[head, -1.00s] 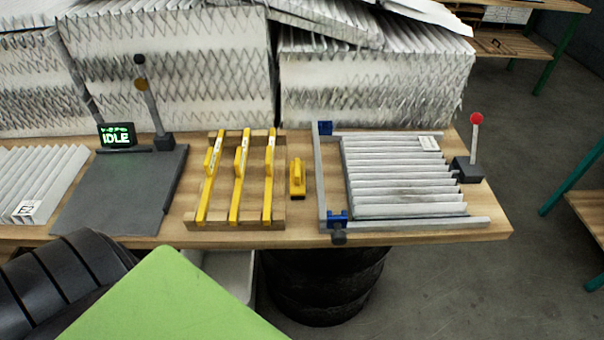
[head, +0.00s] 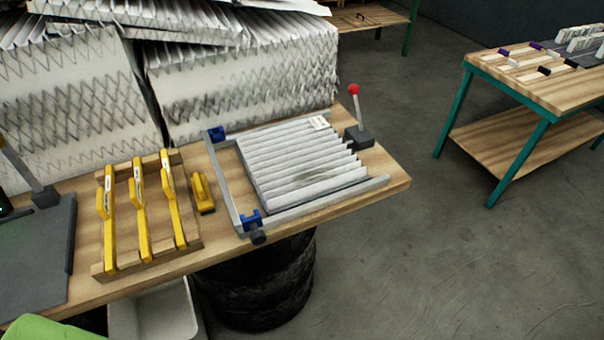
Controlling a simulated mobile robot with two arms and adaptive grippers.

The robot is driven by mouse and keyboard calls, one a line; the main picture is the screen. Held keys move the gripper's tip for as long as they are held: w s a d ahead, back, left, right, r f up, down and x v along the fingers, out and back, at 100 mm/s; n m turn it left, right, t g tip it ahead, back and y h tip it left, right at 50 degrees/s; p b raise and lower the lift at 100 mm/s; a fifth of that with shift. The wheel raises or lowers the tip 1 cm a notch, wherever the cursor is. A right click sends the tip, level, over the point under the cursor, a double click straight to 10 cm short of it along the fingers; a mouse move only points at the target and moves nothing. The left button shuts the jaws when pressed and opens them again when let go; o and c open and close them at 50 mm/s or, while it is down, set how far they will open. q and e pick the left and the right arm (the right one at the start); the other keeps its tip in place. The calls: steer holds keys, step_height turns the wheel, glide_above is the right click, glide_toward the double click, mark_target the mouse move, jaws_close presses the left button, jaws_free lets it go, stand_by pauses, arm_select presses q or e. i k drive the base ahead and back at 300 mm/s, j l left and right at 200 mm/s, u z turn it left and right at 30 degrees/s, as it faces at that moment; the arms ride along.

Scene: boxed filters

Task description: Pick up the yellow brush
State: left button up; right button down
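The yellow brush (head: 202,190) is a small yellow block with a handle on top and a dark base. It lies on the wooden bench (head: 360,205), between a wooden rack with yellow bars and a metal frame. Nothing touches it from above. Neither of my grippers shows in the head view, so I cannot see whether they are open or shut.
The rack of yellow bars (head: 142,220) is left of the brush. A pleated filter (head: 300,170) lies in the metal frame (head: 330,206) to its right. A red-topped lever (head: 355,110) stands behind. A second table (head: 560,85) is at the right, with open floor between.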

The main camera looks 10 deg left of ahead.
mark_target(205, 205)
steer(key=k+u, duration=0.1)
steer(key=u, duration=0.55)
